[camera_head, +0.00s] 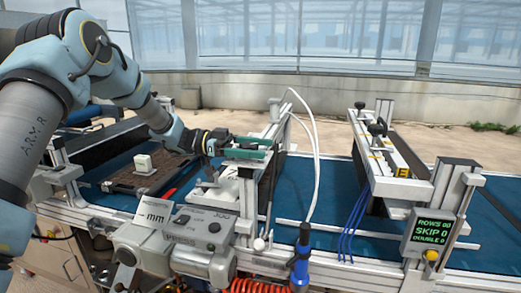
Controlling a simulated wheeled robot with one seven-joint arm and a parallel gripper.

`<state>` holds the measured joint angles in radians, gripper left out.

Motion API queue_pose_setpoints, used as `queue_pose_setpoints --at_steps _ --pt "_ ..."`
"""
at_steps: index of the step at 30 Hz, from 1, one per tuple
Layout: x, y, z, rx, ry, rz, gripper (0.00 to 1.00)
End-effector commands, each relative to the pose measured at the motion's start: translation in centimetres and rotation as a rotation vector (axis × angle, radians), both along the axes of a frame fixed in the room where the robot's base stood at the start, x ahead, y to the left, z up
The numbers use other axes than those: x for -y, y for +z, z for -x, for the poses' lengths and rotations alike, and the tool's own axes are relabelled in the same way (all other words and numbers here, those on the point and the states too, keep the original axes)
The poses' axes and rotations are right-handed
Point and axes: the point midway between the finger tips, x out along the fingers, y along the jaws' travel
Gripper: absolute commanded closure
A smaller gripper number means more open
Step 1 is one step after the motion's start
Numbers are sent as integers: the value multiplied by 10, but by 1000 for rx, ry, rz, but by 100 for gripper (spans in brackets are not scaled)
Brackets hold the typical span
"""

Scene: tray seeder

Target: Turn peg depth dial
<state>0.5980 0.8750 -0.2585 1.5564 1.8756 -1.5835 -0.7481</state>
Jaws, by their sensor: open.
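My gripper (220,146) is at the end of the arm that comes in from the left. It is open and stands beside a green part (255,142) of the seeder's middle frame; whether it touches that part I cannot tell. A white plate marked "mm" (155,213) stands at the front of the machine, lower left of my gripper. A dark round knob (127,257) shows on the front of a grey housing below the plate. I cannot tell for certain which part is the peg depth dial.
A grey control box (203,227) sits at the front rail. A brown tray (122,178) with a white block (143,163) lies on the blue belt (335,190). White hoses rise beside the middle frame. A display (432,232) and a second frame (388,165) stand at right.

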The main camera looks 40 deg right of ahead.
Motion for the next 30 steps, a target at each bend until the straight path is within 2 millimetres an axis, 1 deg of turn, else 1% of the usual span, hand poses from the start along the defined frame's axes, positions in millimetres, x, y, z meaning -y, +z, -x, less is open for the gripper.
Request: queue_pose_setpoints --at_steps 1,9,15,21,30 --pt "-4 -3 -7 3 4 1 11" --pt "-32 -4 -52 3 4 1 11" --pt "-48 -3 -76 1 3 0 11" --pt "-54 -1 -84 1 0 -1 11" --pt "-54 0 -84 0 0 0 11"
